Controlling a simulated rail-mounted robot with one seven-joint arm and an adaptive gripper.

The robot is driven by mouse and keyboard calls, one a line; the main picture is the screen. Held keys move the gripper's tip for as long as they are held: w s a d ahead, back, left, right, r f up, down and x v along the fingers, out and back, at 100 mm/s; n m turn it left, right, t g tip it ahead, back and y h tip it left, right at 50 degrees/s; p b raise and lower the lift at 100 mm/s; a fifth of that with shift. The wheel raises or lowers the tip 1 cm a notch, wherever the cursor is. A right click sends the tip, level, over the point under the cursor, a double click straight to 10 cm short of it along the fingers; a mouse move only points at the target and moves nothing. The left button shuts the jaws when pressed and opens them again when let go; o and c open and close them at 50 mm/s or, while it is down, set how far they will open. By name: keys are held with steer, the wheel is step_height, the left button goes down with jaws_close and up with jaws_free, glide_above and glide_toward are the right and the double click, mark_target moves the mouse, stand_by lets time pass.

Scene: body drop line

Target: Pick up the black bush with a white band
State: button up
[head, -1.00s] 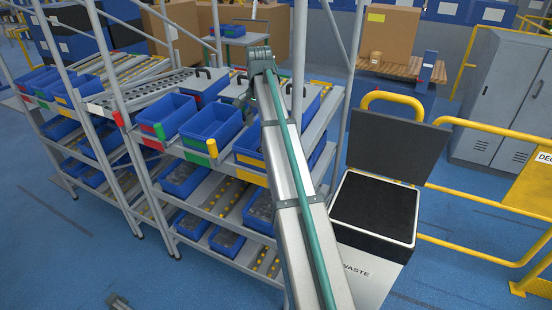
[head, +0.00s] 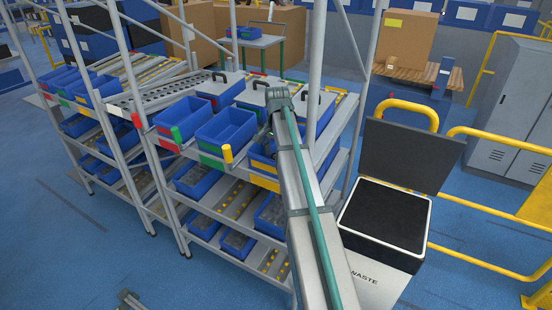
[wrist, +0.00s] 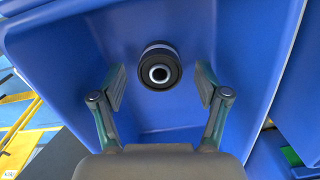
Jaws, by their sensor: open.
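A black round bush (wrist: 160,68) shows in the wrist view inside a blue bin (wrist: 75,45). A pale band shows along its upper edge, and a bright ring surrounds its dark centre. My gripper (wrist: 161,86) is open, with one finger to the left and one to the right of the bush. Neither finger visibly touches it. In the head view my arm reaches to a blue bin (head: 257,161) on the rack's upper shelf. The arm hides part of that bin, and the bush cannot be made out there.
Two blue bins, one (head: 183,117) farther left and one (head: 226,130) nearer, stand left of my arm. Lidded blue boxes (head: 221,88) stand behind. Rack posts (head: 305,50) rise close to my arm. A waste bin (head: 385,215) with a raised lid stands at right.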

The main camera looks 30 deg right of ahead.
steer(key=shift+f, duration=0.7)
jaws_close()
steer(key=shift+r, duration=0.15)
